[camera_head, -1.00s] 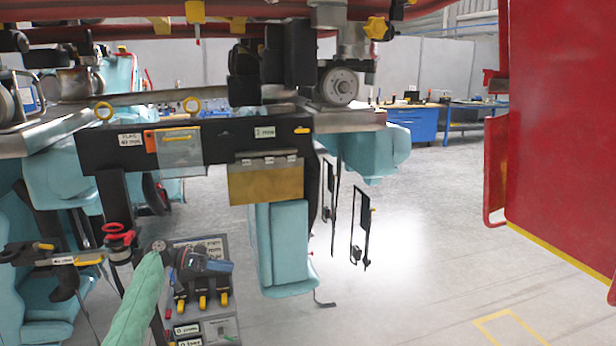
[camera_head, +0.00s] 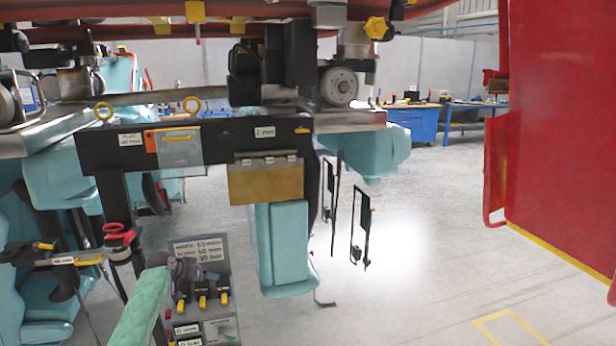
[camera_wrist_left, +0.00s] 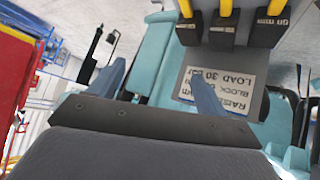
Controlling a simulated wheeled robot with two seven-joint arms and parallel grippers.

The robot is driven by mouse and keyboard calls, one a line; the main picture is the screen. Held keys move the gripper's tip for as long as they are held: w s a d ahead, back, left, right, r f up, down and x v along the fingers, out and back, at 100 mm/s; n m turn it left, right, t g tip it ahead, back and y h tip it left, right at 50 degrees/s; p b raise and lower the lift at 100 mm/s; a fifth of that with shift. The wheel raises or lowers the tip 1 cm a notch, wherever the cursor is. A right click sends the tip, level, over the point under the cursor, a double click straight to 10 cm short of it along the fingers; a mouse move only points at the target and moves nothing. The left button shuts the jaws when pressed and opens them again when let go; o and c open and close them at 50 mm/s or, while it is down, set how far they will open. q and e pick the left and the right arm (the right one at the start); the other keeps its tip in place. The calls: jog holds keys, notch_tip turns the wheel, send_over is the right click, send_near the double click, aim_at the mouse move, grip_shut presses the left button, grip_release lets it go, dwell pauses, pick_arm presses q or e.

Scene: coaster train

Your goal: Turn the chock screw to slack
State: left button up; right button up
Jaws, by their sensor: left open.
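No part is clearly marked as the chock screw, so I cannot tell which one it is. A yellow star-shaped knob (camera_head: 376,27) shows at the top. My left arm, in a green sleeve, rises from the bottom in front of a grey control panel (camera_head: 220,322). In the left wrist view my left gripper (camera_wrist_left: 160,86) is open, its two blue fingers apart with nothing between them. A white label on the panel (camera_wrist_left: 256,90) lies behind the right finger. My right gripper is out of view.
The panel has several yellow-tipped black levers (camera_head: 202,298). A black beam (camera_head: 222,140) with yellow rings and a brass plate (camera_head: 265,183) spans the space above. A red panel (camera_head: 560,120) stands at the right.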

pick_arm(q)
jog(key=w+a+r+n+t+y, duration=0.1)
jog(key=w+a+r+t+y, duration=0.1)
jog(key=a+y, duration=0.25)
jog(key=w+a+r+n+t+y, duration=0.1)
jog(key=w+a+r+t+y, duration=0.15)
jog(key=a, duration=0.35)
jog(key=s+d+f+g, duration=0.2)
jog(key=s+d+f, duration=0.2)
jog(key=s+f, duration=0.8)
jog(key=s+d+f+m+g+h+b, duration=0.15)
jog(key=s+d+f, duration=0.45)
jog(key=f, duration=1)
jog(key=s+d+f+n+g+p, duration=0.1)
jog(key=s+d+f+g, duration=0.15)
jog(key=s+f, duration=1.05)
jog(key=s+d+f+g, duration=0.1)
jog(key=s+d+f, duration=0.4)
jog(key=s, duration=0.9)
jog(key=s+d+f+g+h+b, duration=0.1)
jog(key=s+d+f, duration=0.4)
jog(key=s+f, duration=0.6)
jog(key=s+d+f+g, duration=0.3)
jog(key=s+f, duration=0.5)
jog(key=s, duration=1)
jog(key=shift+s+d, duration=0.15)
jog(key=shift+d, duration=0.75)
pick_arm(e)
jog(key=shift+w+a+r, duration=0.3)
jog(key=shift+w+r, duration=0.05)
